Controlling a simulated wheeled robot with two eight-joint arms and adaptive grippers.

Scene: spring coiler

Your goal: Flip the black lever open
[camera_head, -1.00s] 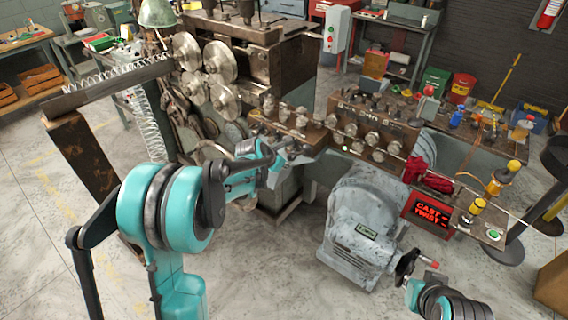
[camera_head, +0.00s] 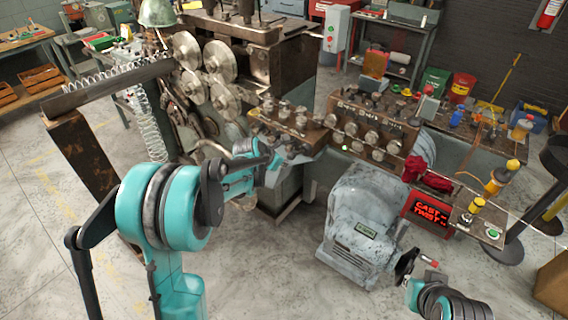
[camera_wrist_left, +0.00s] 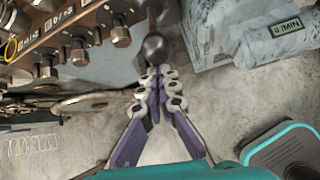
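The black lever shows in the left wrist view as a dark round knob (camera_wrist_left: 153,47) on a short shaft, at the top middle below the row of machine knobs. My left gripper (camera_wrist_left: 156,72) has its fingers drawn together, with the tips just below the knob. No gap with anything held shows between them. I cannot tell whether the tips touch the knob. In the head view my left gripper (camera_head: 292,152) is at the front of the control panel (camera_head: 300,128), and I cannot make out the lever there.
A red-lit sign (camera_head: 430,214) and a red cloth (camera_head: 424,177) are further right. Large metal rollers (camera_head: 219,60) are behind on the left.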

